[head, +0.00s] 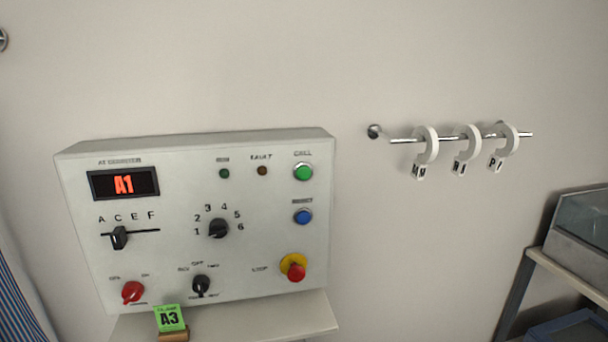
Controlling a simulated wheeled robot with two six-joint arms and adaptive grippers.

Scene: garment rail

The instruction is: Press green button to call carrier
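The green button (303,172) is at the upper right of the light grey control panel (265,235), under a label that seems to read CALL. A green card (170,317) reading A3 stands in a small brown holder on the shelf below. Neither of my grippers shows in the head view.
The panel also has a blue button (303,217), a red stop button (294,267), a slider (119,238) and several knobs. A wall rail (403,140) with white ring tags is at right. A shelf rack (564,268) stands at far right.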

